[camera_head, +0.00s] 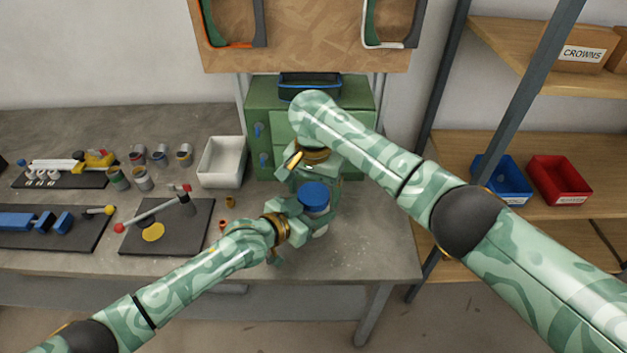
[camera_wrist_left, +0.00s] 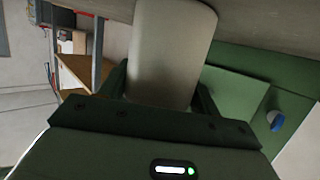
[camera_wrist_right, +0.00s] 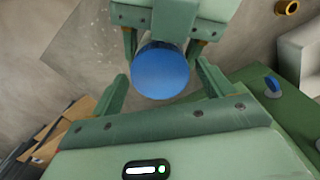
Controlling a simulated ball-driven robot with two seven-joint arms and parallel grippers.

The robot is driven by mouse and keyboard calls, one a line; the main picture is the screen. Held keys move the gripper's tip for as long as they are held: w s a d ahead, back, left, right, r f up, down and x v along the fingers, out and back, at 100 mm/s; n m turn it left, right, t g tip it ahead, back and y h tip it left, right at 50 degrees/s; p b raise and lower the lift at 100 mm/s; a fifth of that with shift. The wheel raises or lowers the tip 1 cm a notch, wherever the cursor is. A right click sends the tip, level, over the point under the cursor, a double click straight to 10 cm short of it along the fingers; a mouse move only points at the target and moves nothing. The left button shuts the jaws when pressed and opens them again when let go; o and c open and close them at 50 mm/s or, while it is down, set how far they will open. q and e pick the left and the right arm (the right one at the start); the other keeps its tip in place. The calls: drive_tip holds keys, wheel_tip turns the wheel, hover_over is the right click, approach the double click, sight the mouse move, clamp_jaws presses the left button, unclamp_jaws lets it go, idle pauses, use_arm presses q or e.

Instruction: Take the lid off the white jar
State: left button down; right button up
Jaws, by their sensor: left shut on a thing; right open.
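The white jar (camera_head: 320,232) stands on the bench near its right front, with a blue lid (camera_head: 314,195) on top. Its white body (camera_wrist_left: 172,45) fills the space between my left fingers in the left wrist view. My left gripper (camera_head: 303,213) is shut on the jar body from the left, below the lid. My right gripper (camera_head: 318,180) is open just behind and above the lid. In the right wrist view the lid (camera_wrist_right: 160,70) shows between the open fingers (camera_wrist_right: 162,88), with a gap at both sides. Most of the jar body is hidden by my grippers.
A green drawer cabinet (camera_head: 258,105) with blue knobs stands close behind the jar. A white bin (camera_head: 221,162) and small brass-coloured pieces (camera_head: 230,201) lie to the left. A dark jig board (camera_head: 190,240) is farther left. Bench at right of the jar is clear.

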drive_tip(key=c, duration=1)
drive_tip(key=n, duration=0.6)
drive_tip(key=shift+n, duration=0.4)
drive_tip(key=o, duration=1.1)
drive_tip(key=shift+c, duration=0.2)
drive_tip(key=shift+a, duration=0.1)
